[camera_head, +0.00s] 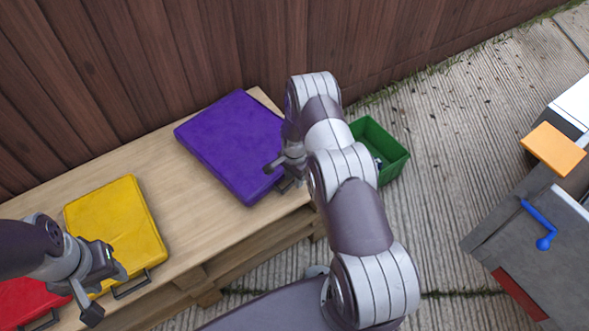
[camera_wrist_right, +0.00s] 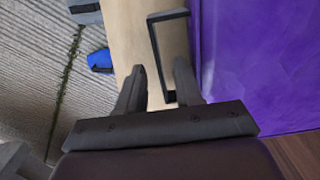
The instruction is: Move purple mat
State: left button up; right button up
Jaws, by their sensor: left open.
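The purple mat (camera_head: 235,142) lies flat on the far right part of a wooden pallet bench (camera_head: 178,188). It fills the right side of the right wrist view (camera_wrist_right: 260,70), with a dark handle (camera_wrist_right: 158,48) along its edge. My right gripper (camera_head: 285,176) is at the mat's right edge, partly hidden by its own arm in the head view. In the wrist view its fingers (camera_wrist_right: 161,75) are apart, with the lower part of the handle between them; I see a gap around the bar. My left gripper (camera_head: 106,290) is open over the yellow mat's front edge.
A yellow mat (camera_head: 118,222) and a red mat (camera_head: 25,300) lie on the bench to the left. A green bin (camera_head: 396,163) stands on the ground right of the bench. A wooden fence rises behind. A grey unit with a blue handle (camera_head: 540,228) is at right.

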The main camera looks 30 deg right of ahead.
jog(key=shift+f, duration=0.95)
grip_shut()
dwell(0.8)
